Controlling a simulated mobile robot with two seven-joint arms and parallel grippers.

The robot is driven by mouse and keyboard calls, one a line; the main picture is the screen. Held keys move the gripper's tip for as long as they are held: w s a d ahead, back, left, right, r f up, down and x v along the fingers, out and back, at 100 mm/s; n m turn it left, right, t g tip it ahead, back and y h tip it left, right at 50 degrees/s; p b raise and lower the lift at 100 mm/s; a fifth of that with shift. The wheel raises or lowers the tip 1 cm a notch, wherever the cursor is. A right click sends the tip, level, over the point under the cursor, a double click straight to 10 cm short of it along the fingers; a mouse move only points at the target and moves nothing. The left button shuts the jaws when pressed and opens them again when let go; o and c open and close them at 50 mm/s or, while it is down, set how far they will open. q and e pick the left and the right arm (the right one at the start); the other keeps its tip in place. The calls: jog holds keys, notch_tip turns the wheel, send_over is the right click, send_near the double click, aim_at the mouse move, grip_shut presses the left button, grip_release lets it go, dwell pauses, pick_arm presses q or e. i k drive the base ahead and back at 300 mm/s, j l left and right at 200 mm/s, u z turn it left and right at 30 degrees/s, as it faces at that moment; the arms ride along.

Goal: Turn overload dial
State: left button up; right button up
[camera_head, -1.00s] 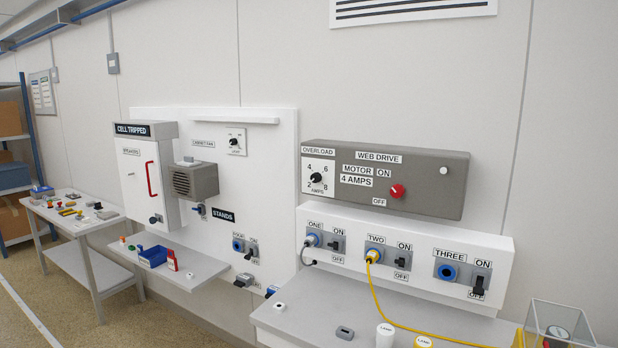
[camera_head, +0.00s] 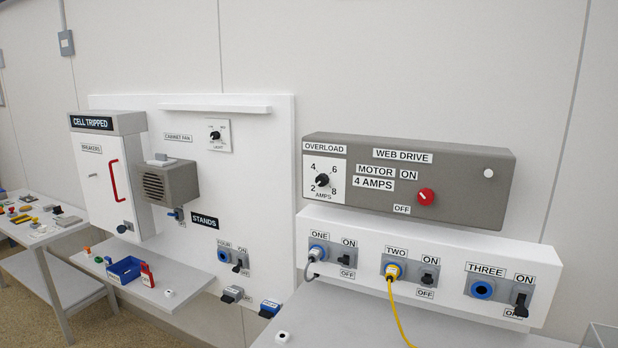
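The overload dial (camera_head: 322,180) is a black knob on a white square plate at the left end of the grey web drive box (camera_head: 460,178). Its plate carries the marks 4, 6, 2 and 8 above the word AMPS. An OVERLOAD label (camera_head: 325,147) sits just above the plate. I cannot make out exactly where the knob points. Neither of my grippers shows in the head view, and nothing covers the dial.
A red motor knob (camera_head: 426,196) is right of the dial. Below, a white panel (camera_head: 345,223) holds sockets and switches; a yellow cable (camera_head: 397,312) runs from socket two. A white breaker cabinet (camera_head: 105,180) and a grey fan box (camera_head: 168,183) stand left. The grey bench (camera_head: 345,310) is below.

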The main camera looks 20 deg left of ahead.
aim_at(322, 179)
jog(key=i+j, duration=0.15)
jog(key=j, duration=0.2)
jog(key=i+j, duration=0.2)
jog(key=j, duration=0.15)
jog(key=i+j, duration=0.15)
jog(key=j, duration=0.2)
